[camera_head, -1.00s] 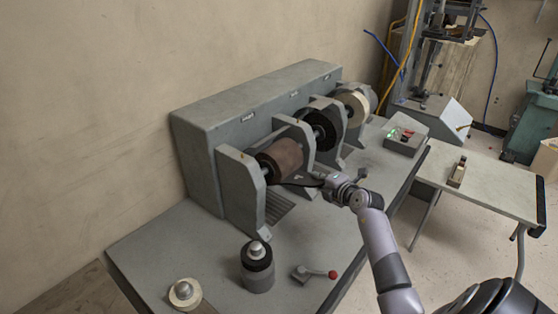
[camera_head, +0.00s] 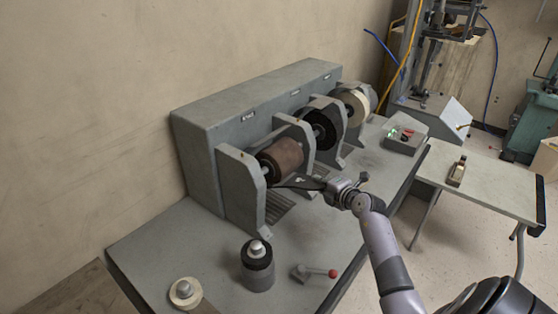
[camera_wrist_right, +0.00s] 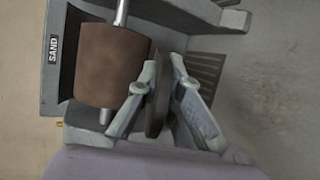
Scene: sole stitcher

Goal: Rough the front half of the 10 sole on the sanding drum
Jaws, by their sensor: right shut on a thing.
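The brown sanding drum (camera_head: 281,160) sits between grey uprights at the near end of the machine. In the right wrist view the drum (camera_wrist_right: 110,65) is beside a plate marked SAND. My right gripper (camera_head: 327,189) is shut on a thin dark sole (camera_head: 300,184), which points left toward the underside of the drum. In the right wrist view the sole (camera_wrist_right: 157,100) stands edge-on between the fingers, close to the drum. I cannot tell whether it touches. No size number is readable on it. My left gripper is not in view.
A black brush wheel (camera_head: 322,130) and a pale wheel (camera_head: 355,107) stand farther along the machine. A control box (camera_head: 404,138) stands at the far end.

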